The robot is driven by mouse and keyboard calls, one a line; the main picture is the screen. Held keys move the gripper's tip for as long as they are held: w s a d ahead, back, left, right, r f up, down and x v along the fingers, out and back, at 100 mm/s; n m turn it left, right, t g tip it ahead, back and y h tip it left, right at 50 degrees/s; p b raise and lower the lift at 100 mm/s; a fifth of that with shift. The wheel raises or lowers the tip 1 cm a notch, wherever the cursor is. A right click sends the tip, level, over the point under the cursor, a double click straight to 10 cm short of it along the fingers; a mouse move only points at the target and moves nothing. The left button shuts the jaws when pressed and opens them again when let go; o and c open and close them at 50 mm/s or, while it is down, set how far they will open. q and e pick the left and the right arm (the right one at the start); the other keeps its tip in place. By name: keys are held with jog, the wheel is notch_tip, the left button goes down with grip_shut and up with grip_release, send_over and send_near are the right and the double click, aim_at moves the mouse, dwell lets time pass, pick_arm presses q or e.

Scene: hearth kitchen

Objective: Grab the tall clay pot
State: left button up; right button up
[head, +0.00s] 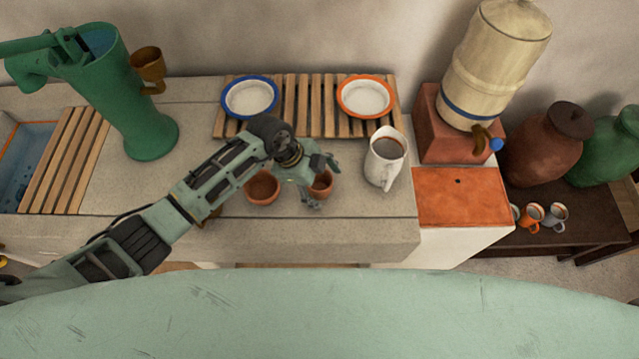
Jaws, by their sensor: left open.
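A small clay pot (322,184) stands on the grey counter and is partly covered by my left gripper (321,181). The gripper is open, one finger on the pot's far side and one on its near side. I cannot tell whether they touch it. A second, wider clay pot (262,188) stands just left of it, beside my wrist. I cannot tell their heights well from above. A large reddish-brown clay jar (547,150) with a dark lid stands far right on a dark bench. My right gripper is not in view.
A white jug (383,167) with dark liquid stands right of the gripper. Behind is a wooden slat rack (300,98) with two rimmed plates. A green pump (125,95) and a sink are left. A water dispenser (492,70) stands right.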

pick_arm(q)
jog(key=c, duration=1.3)
jog(key=shift+c, duration=0.2)
jog(key=shift+r, duration=0.15)
